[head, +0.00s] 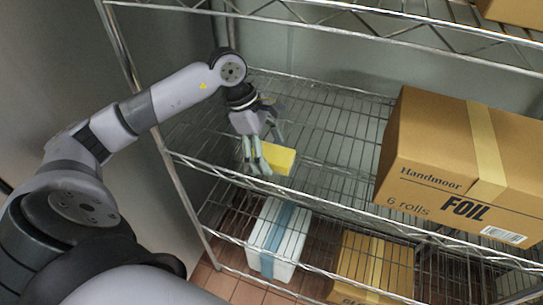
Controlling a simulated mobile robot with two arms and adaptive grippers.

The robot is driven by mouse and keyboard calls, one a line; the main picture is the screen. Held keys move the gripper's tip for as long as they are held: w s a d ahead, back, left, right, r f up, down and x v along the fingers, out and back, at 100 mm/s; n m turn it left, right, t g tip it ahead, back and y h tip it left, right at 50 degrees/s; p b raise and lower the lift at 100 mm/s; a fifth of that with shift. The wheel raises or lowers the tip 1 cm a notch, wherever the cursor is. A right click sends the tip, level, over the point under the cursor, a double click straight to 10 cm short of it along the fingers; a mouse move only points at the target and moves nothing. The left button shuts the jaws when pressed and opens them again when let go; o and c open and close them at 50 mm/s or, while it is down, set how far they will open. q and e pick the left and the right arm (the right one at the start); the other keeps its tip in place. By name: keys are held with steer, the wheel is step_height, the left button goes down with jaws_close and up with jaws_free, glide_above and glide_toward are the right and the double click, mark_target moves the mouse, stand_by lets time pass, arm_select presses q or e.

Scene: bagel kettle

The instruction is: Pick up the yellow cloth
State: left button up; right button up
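The yellow cloth (280,158) is a small yellow piece at the middle wire shelf, near its front edge. My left gripper (257,168) reaches down from above, with its fingers at the left side of the cloth. The fingers overlap the cloth's left part and hide some of it. I cannot tell whether they grip it or only stand beside it, nor whether the cloth rests on the wires. My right gripper is not in view.
A large cardboard foil box (441,165) stands on the same shelf (330,186) at the right. A white box with a blue stripe (274,238) and another cardboard box (371,268) are lower down. Another wire shelf (330,25) hangs above. Metal posts bound the rack's left side.

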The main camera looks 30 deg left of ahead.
arm_select(q)
steer(key=c, duration=1.2)
